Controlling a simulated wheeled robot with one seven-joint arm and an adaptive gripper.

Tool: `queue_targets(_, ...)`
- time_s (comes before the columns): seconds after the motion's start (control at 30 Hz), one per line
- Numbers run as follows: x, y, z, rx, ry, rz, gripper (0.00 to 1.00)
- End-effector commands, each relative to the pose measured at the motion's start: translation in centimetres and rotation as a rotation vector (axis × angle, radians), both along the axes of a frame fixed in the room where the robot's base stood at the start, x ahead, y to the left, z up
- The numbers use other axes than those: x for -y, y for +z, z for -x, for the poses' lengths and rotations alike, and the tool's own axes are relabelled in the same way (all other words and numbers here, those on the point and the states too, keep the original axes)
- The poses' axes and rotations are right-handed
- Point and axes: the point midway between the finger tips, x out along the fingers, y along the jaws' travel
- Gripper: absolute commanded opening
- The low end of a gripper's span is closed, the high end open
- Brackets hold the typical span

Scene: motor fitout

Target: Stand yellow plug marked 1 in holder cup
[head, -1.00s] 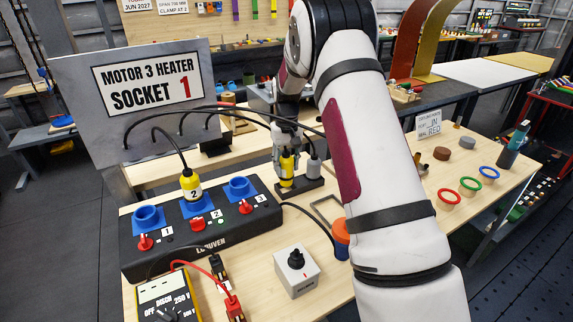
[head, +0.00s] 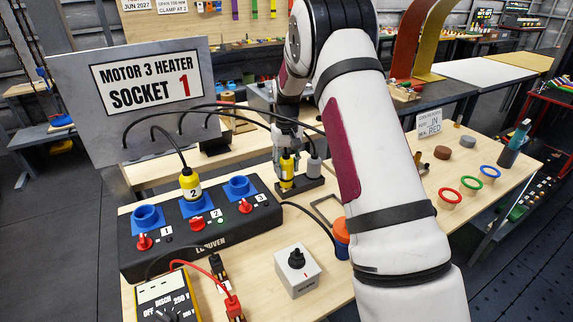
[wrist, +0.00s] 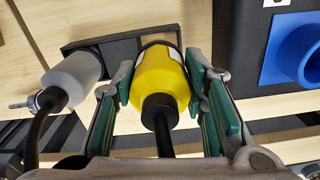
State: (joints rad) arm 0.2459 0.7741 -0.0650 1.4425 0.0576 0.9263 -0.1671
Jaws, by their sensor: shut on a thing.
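The yellow plug (head: 287,170) stands upright at the dark holder (head: 313,185) on the bench, beside a grey plug (head: 314,170). My gripper (head: 286,152) comes down on it from above. In the wrist view the yellow plug (wrist: 160,82) sits between the two green-padded fingers of my gripper (wrist: 163,100), with its black cable running toward the camera. Its lower end is at the holder's cup; how deep it sits is hidden. Its number cannot be read. The grey plug (wrist: 75,78) is to its left in the wrist view.
A black socket box (head: 205,235) has blue sockets and red switches; a yellow plug marked 2 (head: 191,187) stands in its middle socket. A grey switch box (head: 297,272), a meter (head: 168,300) and an orange-topped blue object (head: 341,238) stand nearer. Coloured rings (head: 470,185) lie right.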

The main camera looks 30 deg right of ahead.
Motion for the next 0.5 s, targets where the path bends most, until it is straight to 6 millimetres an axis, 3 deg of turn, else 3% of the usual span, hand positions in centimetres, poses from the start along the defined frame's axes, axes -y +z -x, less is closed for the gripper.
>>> queue_targets(0.5, 0.0, -1.2, 0.0, 0.0, 0.0, 0.0, 0.07)
